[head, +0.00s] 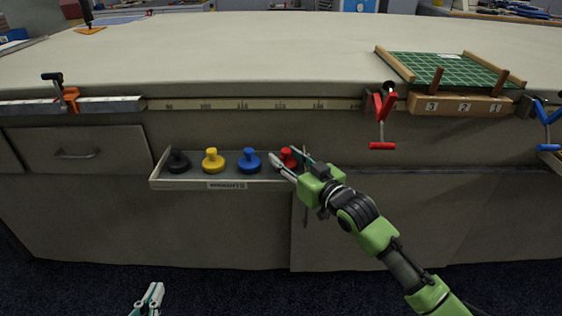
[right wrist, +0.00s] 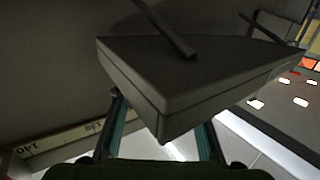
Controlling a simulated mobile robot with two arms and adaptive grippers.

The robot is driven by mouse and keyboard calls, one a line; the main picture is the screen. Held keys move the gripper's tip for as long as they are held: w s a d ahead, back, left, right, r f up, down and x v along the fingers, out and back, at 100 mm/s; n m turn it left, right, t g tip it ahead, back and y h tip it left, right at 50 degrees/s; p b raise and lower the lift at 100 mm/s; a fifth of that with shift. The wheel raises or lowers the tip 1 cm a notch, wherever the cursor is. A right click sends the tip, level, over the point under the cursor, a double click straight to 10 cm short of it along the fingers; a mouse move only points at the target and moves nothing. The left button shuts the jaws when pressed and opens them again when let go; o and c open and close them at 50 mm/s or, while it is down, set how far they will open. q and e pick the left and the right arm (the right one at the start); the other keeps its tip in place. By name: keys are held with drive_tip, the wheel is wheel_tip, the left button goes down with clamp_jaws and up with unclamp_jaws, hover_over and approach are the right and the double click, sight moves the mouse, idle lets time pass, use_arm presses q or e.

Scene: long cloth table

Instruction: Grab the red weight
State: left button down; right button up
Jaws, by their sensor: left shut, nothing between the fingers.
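The red weight (head: 287,154) stands at the right end of a shallow grey tray on the table's front, partly hidden by my right gripper. My left gripper (head: 151,298) is shut and empty, low at the bottom edge of the head view.
Black (head: 178,162), yellow (head: 212,161) and blue (head: 249,161) weights stand left of the red one in the tray (head: 192,184). A red clamp (head: 382,118) hangs from the table edge at the right. A green gridded board (head: 448,68) lies on the table (head: 230,50).

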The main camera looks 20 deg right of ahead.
drive_tip(key=shift+w, duration=0.2)
clamp_jaws()
drive_tip(key=shift+r, duration=0.2)
